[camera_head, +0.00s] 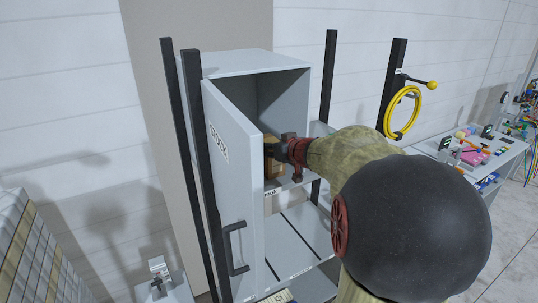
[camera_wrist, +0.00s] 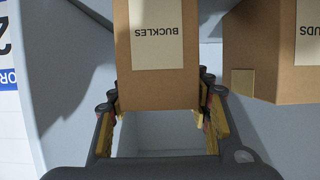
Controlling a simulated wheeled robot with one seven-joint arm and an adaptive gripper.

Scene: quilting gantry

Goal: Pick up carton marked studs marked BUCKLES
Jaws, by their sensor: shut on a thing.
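A brown carton with a cream label reading BUCKLES (camera_wrist: 157,84) stands between the fingers of my gripper (camera_wrist: 161,93) in the wrist view, its text upside down. My gripper is shut on this carton's two sides near its close end. A second brown carton (camera_wrist: 268,85), its label partly cut off and reading "UDS", stands apart to the right. In the head view my gripper (camera_head: 278,150) reaches into the open grey cabinet (camera_head: 290,92), and brown carton surface (camera_head: 272,169) shows by it. My arm hides much of the inside, so I cannot tell whether the carton touches the shelf.
The cabinet's door (camera_head: 228,165) stands open left of my gripper, with a dark handle (camera_head: 235,248). Dark posts (camera_head: 200,150) flank the cabinet. A yellow coiled hose (camera_head: 402,112) hangs at the right, above a bench (camera_head: 500,150) with small items. Stacked panels (camera_head: 40,250) stand at lower left.

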